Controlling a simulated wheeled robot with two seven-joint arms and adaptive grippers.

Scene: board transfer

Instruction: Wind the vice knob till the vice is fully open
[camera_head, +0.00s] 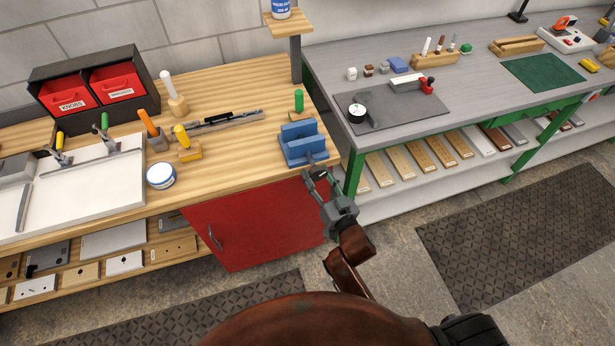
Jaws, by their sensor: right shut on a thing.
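The blue vice (290,152) sits at the front right corner of the wooden bench. Its two upright jaws stand apart with a narrow gap between them. My right gripper (319,177) is at the front of the vice, just past the bench edge. Its fingers are shut around the dark vice knob (319,171), which is small and mostly hidden between them. My left gripper is not in view.
A green-handled tool (299,101) stands behind the vice. A red cabinet (255,220) is below; the grey bench (335,75) is at right.

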